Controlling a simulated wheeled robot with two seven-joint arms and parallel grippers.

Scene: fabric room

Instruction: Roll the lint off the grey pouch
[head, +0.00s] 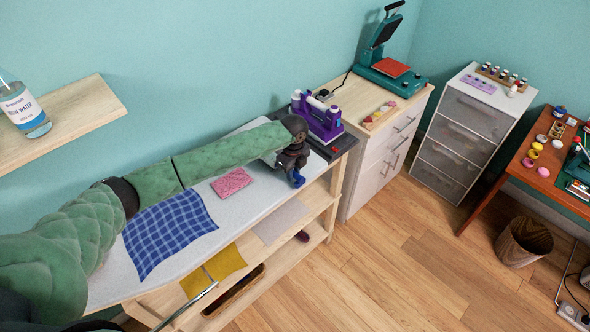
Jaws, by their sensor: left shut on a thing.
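My left arm reaches in from the left over the padded table (256,126). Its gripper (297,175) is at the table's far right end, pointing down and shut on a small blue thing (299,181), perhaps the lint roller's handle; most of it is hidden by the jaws. A grey flat piece (268,159) shows beside the gripper, partly covered by the arm; it may be the grey pouch, but I cannot tell for sure. No lint can be made out. My right gripper is not in view.
A pink patterned cloth (232,182) and a blue checked cloth (168,231) lie on the table. A purple machine (318,118) stands just behind the gripper. Yellow cloth (226,262) and pale cloth (281,221) lie on the shelf below.

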